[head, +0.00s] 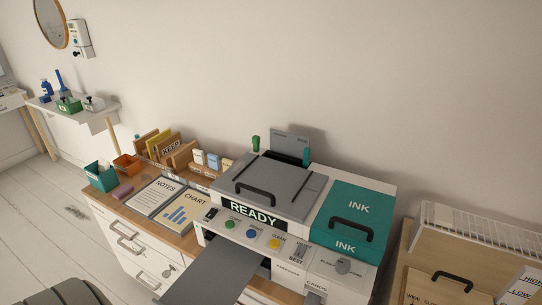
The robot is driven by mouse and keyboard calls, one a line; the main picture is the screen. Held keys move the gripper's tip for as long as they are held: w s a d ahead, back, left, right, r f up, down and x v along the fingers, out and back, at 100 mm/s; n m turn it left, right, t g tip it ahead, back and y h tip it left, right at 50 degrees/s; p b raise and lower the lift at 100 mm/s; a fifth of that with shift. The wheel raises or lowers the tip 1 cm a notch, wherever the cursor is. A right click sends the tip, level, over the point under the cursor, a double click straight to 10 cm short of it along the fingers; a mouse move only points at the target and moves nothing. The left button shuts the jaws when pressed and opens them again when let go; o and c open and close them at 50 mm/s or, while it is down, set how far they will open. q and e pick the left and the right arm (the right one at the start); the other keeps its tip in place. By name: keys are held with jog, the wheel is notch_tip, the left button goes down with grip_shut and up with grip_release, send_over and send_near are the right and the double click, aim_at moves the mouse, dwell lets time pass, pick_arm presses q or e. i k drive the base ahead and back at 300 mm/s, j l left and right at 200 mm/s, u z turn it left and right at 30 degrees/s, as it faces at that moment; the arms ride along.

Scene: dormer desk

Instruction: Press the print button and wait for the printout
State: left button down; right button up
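The printer (312,215) stands on the desk, its display reading READY (253,215). On its sloped front panel are a green button (230,224), a blue button (252,233) and a yellow button (274,244). Their labels are small; the green one's looks like COPY and the blue one's like PRINT, though I cannot read them surely. A dark grey output tray (210,272) sticks out below the panel, and no printed sheet shows on its visible part. Neither of my grippers is in view.
A teal INK cover (352,218) with a black handle is on the printer's right. NOTES (156,195) and CHART (186,213) sheets lie left of the printer. A wooden cabinet with a white wire rack (480,232) stands at right. Floor shows at far left.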

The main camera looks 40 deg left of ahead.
aim_at(252, 233)
jog(key=u, duration=0.4)
jog(key=i+j+u, duration=0.1)
jog(key=u, duration=0.35)
jog(key=i+u, duration=0.1)
jog(key=u, duration=0.3)
